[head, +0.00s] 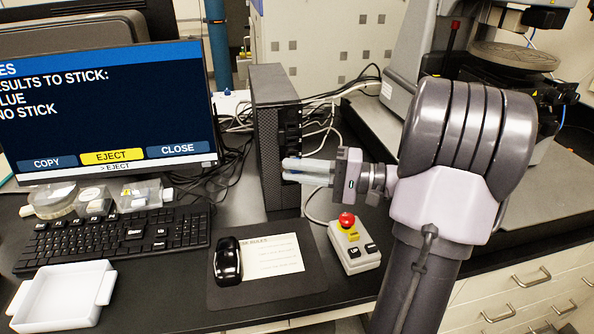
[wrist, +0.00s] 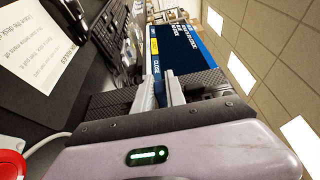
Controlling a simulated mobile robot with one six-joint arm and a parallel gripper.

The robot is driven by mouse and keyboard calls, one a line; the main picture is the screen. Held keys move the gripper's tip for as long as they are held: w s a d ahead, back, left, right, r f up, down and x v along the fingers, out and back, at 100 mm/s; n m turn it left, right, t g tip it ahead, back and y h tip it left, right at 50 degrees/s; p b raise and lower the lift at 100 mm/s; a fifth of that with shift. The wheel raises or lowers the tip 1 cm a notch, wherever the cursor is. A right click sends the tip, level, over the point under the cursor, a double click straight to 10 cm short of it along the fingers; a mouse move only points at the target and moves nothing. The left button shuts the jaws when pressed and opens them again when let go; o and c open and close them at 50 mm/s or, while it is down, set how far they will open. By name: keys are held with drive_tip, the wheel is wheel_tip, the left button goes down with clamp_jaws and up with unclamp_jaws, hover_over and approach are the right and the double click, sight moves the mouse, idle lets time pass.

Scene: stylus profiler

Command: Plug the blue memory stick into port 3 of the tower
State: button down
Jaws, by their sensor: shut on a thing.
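The tower (head: 265,125) stands upright, black with mesh sides, to the right of the monitor. My gripper (head: 290,169) reaches in from the right, with its pale fingertips at the tower's front face. It is shut on the blue memory stick (head: 294,172), of which only a little blue shows between the fingers. In the wrist view my fingers (wrist: 160,92) point at the dark tower (wrist: 208,82). The fingers hide the stick's tip and the ports there, so I cannot tell which port it faces or whether it is in one.
The monitor (head: 110,105) reads "BLUE NO STICK", with EJECT highlighted. A keyboard (head: 110,238), white tray (head: 62,297), mouse (head: 227,261) on a mat, and control box with red button (head: 347,220) lie in front. Loose cables run behind the tower. The profiler (head: 545,50) stands right.

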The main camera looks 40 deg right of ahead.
drive_tip(key=shift+w+d, duration=0.1)
drive_tip(key=shift+w, duration=0.05)
drive_tip(key=shift+w+d, duration=0.4)
drive_tip(key=shift+w, duration=0.3)
drive_tip(key=c, duration=1.3)
unclamp_jaws()
drive_tip(key=shift+c, duration=0.4)
drive_tip(key=shift+s+d, duration=0.15)
drive_tip(key=shift+s, duration=0.05)
drive_tip(key=b+v, duration=0.1)
drive_tip(key=v, duration=0.5)
drive_tip(key=shift+s+d, duration=0.2)
